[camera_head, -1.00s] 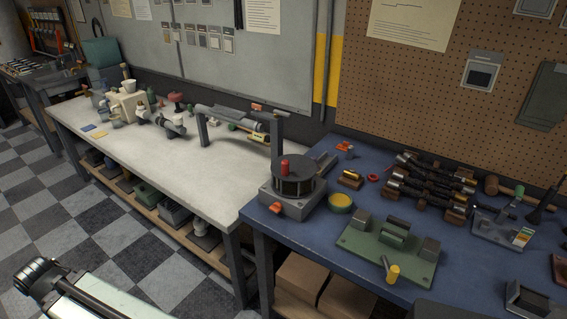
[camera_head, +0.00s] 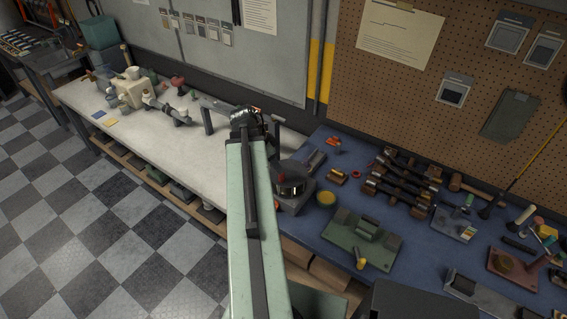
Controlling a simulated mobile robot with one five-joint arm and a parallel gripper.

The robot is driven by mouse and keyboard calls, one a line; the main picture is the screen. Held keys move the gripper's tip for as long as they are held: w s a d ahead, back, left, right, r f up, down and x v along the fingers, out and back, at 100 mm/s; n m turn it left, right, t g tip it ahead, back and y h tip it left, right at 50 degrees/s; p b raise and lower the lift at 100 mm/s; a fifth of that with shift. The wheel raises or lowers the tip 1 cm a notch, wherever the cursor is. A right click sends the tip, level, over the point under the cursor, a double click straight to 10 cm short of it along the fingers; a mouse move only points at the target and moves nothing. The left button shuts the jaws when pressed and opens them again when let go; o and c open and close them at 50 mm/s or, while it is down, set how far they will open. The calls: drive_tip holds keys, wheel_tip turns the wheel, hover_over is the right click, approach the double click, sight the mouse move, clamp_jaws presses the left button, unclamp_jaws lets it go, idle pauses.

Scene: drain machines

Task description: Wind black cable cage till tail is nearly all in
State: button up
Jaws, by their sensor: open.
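The black cable cage (camera_head: 292,177) is a dark round drum on a grey base at the left end of the blue bench. My pale green arm covers its left side in the head view. Its red knob is not visible now, and I cannot make out a cable tail. My gripper (camera_head: 262,121) is at the far end of the arm, above and left of the cage in the picture. It is small and dark, and its fingertips are hard to make out. It appears apart from the cage and holds nothing that I can see.
Dark rollers (camera_head: 400,180) lie farther right. The white bench (camera_head: 190,150) at left carries pipe fittings; its front part is clear.

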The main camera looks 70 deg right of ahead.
sight(282, 181)
drive_tip(key=b+x, duration=0.7)
drive_tip(key=x, duration=0.1)
drive_tip(key=shift+w+a+f+b, duration=0.1)
drive_tip(key=shift+w+f+b, duration=0.1)
drive_tip(key=shift+b, duration=0.1)
drive_tip(key=shift+r, duration=0.2)
drive_tip(key=shift+c, duration=0.3)
clamp_jaws()
drive_tip(key=shift+s+f, duration=0.1)
drive_tip(key=shift+s, duration=0.05)
idle(0.4)
